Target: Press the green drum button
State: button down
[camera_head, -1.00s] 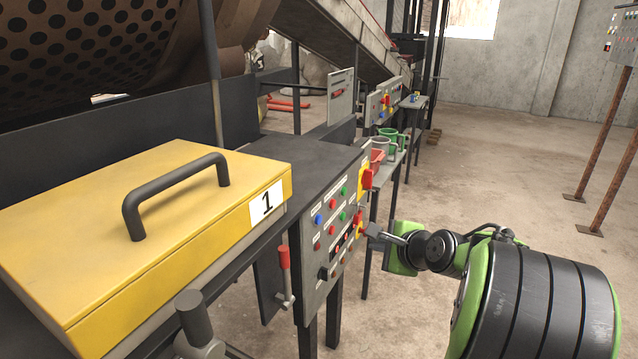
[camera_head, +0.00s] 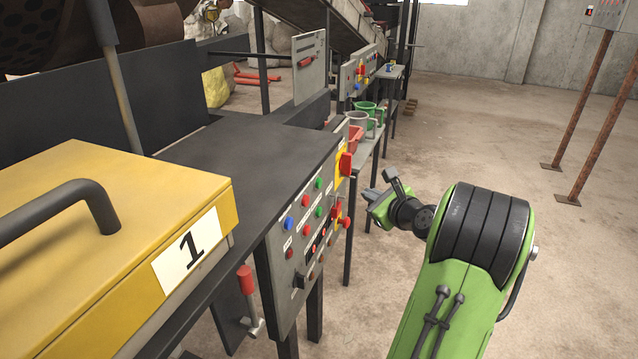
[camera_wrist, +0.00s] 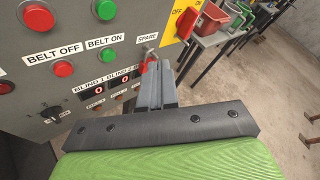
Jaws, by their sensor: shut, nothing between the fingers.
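The grey control panel (camera_head: 287,262) carries two green buttons, an upper one (camera_head: 319,183) and a lower one (camera_head: 319,212). In the wrist view the upper green button (camera_wrist: 105,9) is cut by the top edge, and the lower green button (camera_wrist: 107,57) sits just under the "BELT ON" label. No drum label is readable. My gripper (camera_head: 368,194) is to the right of the panel in the head view. In the wrist view my gripper (camera_wrist: 153,70) is shut and empty, its tips right of and below the green buttons, near the "SPARE" label. Contact with the panel cannot be told.
Red buttons (camera_wrist: 38,16) lie left of the green ones. A red switch on a yellow plate (camera_wrist: 186,23) sticks out at the panel's right. A red-handled lever (camera_head: 246,281) and a yellow box (camera_head: 90,235) stand at left. Open floor (camera_head: 470,130) lies right.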

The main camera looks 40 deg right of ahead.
aim_at(319, 183)
jog(key=w+a+p, duration=0.1)
jog(key=w+a, duration=0.3)
jog(key=w, duration=0.3)
jog(key=shift+w, duration=0.35)
jog(key=shift+a, duration=0.1)
dwell(1.6)
jog(key=shift+w+a+p, duration=0.1)
jog(key=shift+w+p, duration=0.25)
